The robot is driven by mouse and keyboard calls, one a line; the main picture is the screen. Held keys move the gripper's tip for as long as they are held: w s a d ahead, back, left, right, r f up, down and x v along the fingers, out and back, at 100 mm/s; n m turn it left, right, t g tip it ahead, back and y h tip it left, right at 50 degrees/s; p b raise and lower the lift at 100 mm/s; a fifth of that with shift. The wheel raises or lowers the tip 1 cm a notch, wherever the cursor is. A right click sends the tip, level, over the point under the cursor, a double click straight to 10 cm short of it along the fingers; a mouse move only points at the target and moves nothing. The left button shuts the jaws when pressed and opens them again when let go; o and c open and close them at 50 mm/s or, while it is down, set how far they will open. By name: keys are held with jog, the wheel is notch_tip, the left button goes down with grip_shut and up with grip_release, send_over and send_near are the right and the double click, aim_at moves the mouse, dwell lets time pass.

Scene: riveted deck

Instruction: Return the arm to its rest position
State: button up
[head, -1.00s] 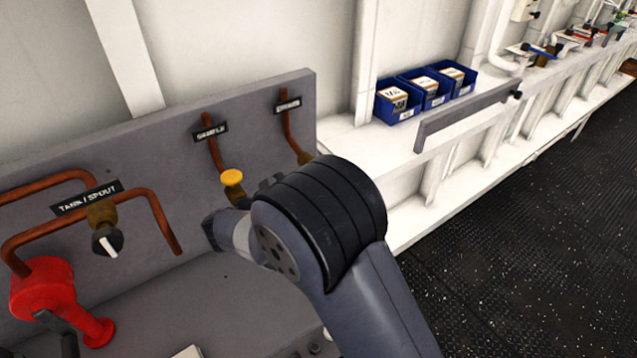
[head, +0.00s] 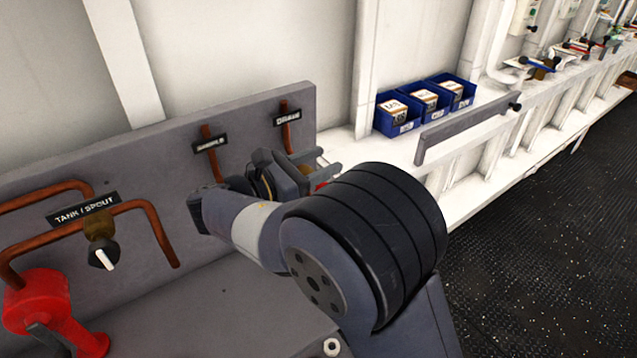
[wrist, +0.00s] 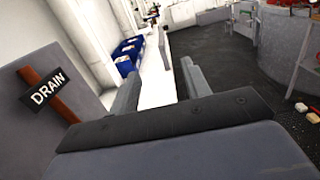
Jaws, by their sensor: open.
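My gripper (head: 326,172) is in front of the grey panel, near the drain pipe in the head view. Its two fingers stand apart with nothing between them. In the wrist view my gripper (wrist: 160,85) also shows open, with the white ledge and dark floor beyond its fingers. My arm bends across the middle of the head view and hides part of the panel, including the lower end of the sample pipe.
The grey panel (head: 150,150) carries copper pipes, a tank/spout selector (head: 103,254) and a red pump (head: 45,310). Blue bins (head: 397,113) stand on the white ledge, with a grey rail (head: 465,128) at its front. Dark floor (head: 540,240) lies open at right.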

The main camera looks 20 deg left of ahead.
jog(key=shift+r, duration=0.8)
notch_tip(320, 180, down, 10)
jog(key=shift+f+p, duration=0.15)
jog(key=shift+p, duration=0.45)
jog(key=shift+g, duration=0.3)
jog(key=shift+r, duration=0.2)
